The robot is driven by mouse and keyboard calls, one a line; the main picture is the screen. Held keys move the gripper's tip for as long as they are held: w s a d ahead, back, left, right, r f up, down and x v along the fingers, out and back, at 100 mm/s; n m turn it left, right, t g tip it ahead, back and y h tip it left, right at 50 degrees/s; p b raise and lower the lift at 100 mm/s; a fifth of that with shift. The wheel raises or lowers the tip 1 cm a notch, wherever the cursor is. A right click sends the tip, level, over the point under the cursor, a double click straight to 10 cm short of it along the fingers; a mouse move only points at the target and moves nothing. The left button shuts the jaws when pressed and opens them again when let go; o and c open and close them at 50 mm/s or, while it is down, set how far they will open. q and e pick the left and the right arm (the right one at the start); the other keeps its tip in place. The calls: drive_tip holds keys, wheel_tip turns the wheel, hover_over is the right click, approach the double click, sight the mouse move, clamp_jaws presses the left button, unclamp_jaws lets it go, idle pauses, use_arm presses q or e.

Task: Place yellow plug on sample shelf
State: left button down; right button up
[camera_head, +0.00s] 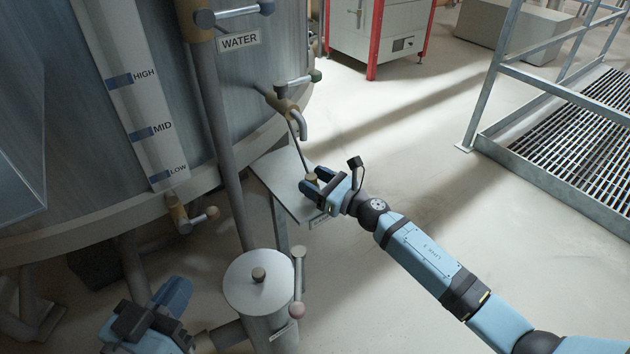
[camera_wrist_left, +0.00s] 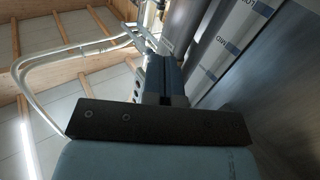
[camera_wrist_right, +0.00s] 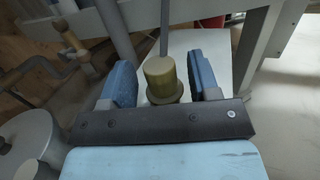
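The yellow plug (camera_head: 312,179), olive-yellow with a wider base, is upright over the sample shelf (camera_head: 272,172), a pale metal plate beside the tank. It also shows in the right wrist view (camera_wrist_right: 161,75). My right gripper (camera_head: 316,186) is open, with one finger on each side of the plug. In the right wrist view gaps show between the plug and both fingers. The plug's underside is hidden, so contact with the shelf cannot be confirmed. My left gripper (camera_head: 177,292) is low at the left, away from the shelf, its fingers together and empty.
The tank (camera_head: 240,110) rises behind the shelf. A tap (camera_head: 290,103) and a thin rod (camera_head: 297,140) are close to the plug. A lidded pot (camera_head: 258,285) with a side handle (camera_head: 298,285) stands in front. Open floor lies right of the shelf, up to a railing (camera_head: 495,75).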

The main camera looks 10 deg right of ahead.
drive_tip(key=shift+r+p, duration=0.3)
use_arm(q)
drive_tip(key=shift+s+d+f+n+g+p, duration=0.2)
drive_tip(key=shift+s+d+n+g+p, duration=0.15)
drive_tip(key=shift+s+n+p, duration=0.3)
use_arm(e)
drive_tip(key=v, duration=1.2)
drive_tip(key=shift+f, duration=0.15)
use_arm(q)
drive_tip(key=shift+r, duration=0.2)
